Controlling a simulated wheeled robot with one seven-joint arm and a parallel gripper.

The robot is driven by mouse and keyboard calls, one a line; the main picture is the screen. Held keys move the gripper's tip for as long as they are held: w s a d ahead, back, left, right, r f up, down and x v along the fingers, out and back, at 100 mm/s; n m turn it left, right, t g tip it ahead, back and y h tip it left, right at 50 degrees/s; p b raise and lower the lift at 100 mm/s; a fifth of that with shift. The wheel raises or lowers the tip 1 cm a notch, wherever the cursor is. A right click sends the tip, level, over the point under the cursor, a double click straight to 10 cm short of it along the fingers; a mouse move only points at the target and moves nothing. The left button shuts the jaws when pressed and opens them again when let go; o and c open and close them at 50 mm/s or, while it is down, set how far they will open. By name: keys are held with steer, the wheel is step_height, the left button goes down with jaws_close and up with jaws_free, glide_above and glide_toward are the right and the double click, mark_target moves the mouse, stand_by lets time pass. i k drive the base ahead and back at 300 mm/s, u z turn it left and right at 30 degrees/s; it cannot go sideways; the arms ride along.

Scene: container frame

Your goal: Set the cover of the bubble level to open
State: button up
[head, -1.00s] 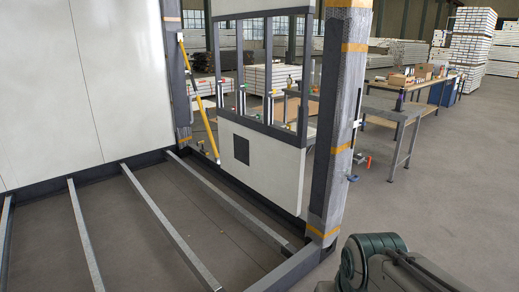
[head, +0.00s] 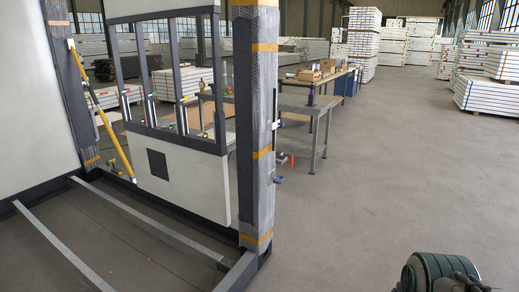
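A long yellow bar (head: 103,112) leans at a slant by the left corner post, with its lower end near the frame's floor beam. It may be the bubble level, but it is too small to be sure. No cover can be made out on it, so I cannot tell whether a cover is open or shut. My gripper is not in view. A rounded dark green part of my own arm shows at the bottom right, well away from the frame.
A wrapped post (head: 256,130) with orange bands stands at the frame's near corner, with a clamp-like tool (head: 277,150) on its right side. Floor beams (head: 150,222) cross the frame's base. Workbenches (head: 300,105) stand behind. The concrete floor (head: 400,160) to the right is clear.

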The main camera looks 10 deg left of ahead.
mark_target(115, 170)
steer(key=i, duration=6.65)
steer(key=u, duration=2.4)
steer(key=i, duration=2.45)
